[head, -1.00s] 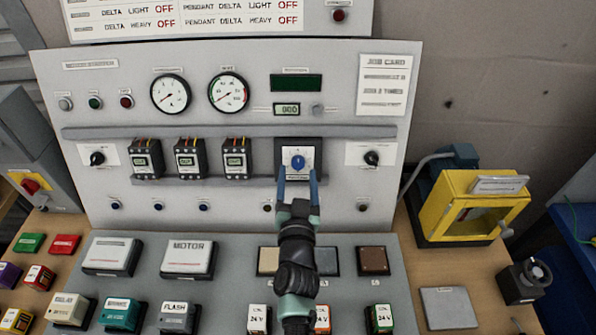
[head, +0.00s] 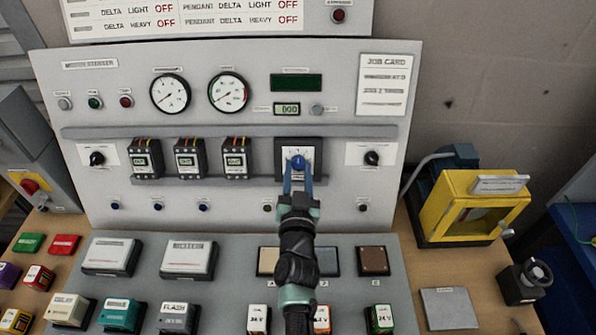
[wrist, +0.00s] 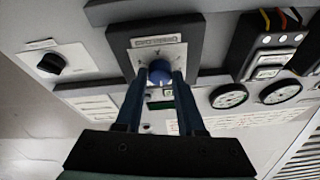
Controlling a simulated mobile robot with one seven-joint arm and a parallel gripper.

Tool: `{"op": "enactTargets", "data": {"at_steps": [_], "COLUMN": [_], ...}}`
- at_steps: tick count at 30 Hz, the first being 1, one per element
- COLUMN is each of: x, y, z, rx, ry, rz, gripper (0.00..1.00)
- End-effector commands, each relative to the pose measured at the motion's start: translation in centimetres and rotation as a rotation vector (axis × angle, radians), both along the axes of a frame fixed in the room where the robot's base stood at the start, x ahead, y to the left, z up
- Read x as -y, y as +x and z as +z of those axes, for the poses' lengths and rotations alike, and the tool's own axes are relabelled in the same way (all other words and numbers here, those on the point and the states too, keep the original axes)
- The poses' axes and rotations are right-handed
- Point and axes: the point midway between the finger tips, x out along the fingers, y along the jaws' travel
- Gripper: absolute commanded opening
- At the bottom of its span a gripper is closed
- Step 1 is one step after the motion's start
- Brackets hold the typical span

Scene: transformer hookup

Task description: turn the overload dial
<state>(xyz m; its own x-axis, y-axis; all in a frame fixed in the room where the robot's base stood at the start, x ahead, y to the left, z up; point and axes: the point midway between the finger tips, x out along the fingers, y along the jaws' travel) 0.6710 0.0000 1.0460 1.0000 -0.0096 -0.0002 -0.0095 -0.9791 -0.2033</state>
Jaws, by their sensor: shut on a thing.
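The overload dial is a blue knob (head: 298,162) on a white plate set in a dark square unit on the upright panel. In the wrist view the knob (wrist: 159,72) sits between the two blue fingertips. My gripper (head: 299,176) reaches up to it from below, with one finger on each side, shut on the knob. The fingers hide the lower part of the dial's white plate (wrist: 142,58). The marks on the plate are too small to read.
Three dark contactor blocks (head: 190,160) with wires stand left of the dial. A black knob (head: 372,158) is on the panel to its right. A grey ledge (head: 230,132) runs above. A yellow box (head: 470,205) stands on the bench at right.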

Motion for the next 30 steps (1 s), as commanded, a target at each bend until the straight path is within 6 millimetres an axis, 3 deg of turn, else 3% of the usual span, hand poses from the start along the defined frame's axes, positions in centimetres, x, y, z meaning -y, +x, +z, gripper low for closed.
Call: {"op": "enactTargets", "data": {"at_steps": [11, 30], "x": [-0.25, -0.68], "y": [-0.01, 0.07], "z": [0.38, 0.45], "rx": [-0.002, -0.001], "ry": [0.071, 0.513], "rz": [-0.024, -0.185], "gripper": [0.0, 0.0]}}
